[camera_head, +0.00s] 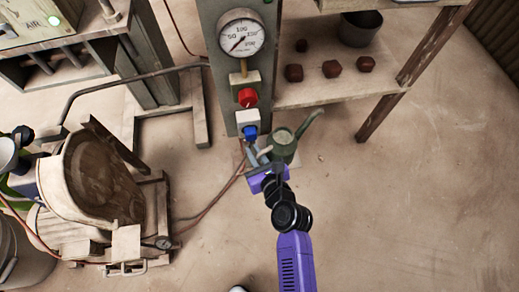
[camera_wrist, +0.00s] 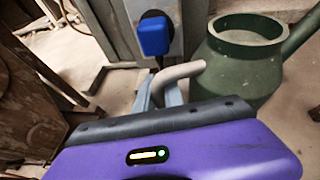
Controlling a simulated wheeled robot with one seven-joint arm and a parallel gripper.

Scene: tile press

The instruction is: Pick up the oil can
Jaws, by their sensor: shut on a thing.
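The oil can (camera_head: 284,150) is dark green with a long spout pointing up and right, just right of the press post's foot in the head view. It fills the right side of the wrist view (camera_wrist: 238,75), where its round top rim shows. A pale curved handle (camera_wrist: 184,72) sticks out from its left side. My gripper (camera_head: 257,157) is at the can's left side, and its grey fingers (camera_wrist: 158,92) are shut on the handle. The can looks upright. Its base is hidden, and I cannot tell whether it touches the floor.
A grey post carries a pressure gauge (camera_head: 241,34), a red knob (camera_head: 247,97) and a blue knob (camera_head: 250,132), close to my gripper. A wooden shelf (camera_head: 330,92) with several dark lumps stands behind. The floor at right is clear.

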